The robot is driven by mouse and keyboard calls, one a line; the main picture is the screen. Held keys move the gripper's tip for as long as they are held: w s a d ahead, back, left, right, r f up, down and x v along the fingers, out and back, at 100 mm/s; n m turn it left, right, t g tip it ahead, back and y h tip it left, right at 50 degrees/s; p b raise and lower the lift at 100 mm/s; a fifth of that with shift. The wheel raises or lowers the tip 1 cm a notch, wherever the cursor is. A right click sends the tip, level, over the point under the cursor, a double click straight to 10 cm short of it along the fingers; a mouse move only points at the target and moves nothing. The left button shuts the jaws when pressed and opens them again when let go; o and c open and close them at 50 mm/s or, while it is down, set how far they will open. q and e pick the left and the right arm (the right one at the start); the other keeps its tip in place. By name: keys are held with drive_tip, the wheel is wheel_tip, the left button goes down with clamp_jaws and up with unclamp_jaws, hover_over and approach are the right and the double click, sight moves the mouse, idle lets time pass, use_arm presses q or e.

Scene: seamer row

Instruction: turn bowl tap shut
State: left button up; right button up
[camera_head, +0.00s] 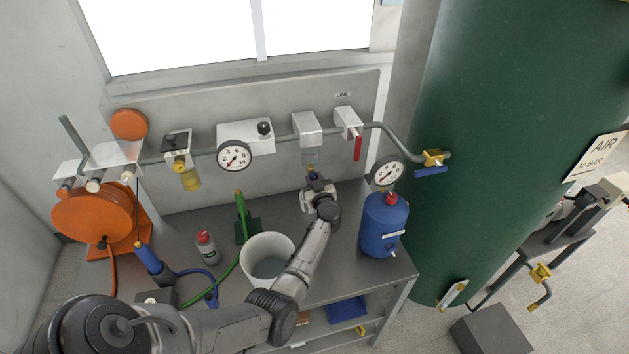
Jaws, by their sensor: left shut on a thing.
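The filter unit (306,125) hangs on the grey pipe, with a clear grey bowl (310,157) below it. My left gripper (316,180) is directly under this bowl, its fingers pointing up at the bowl's lower end. It is shut on the small bowl tap there. The fingers hide most of the tap, so I cannot tell how far it is turned. My left arm reaches over the bench from the lower left. My right gripper is out of view.
A blue container (383,226) stands right of my gripper. A red-handled valve (357,146) hangs above right.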

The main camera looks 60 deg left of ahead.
use_arm(q)
drive_tip(key=n, duration=0.3)
drive_tip(key=shift+p, duration=0.35)
drive_tip(key=shift+n, duration=1.2)
drive_tip(key=o, duration=0.9)
drive_tip(key=shift+o, duration=0.2)
drive_tip(key=shift+d, duration=0.1)
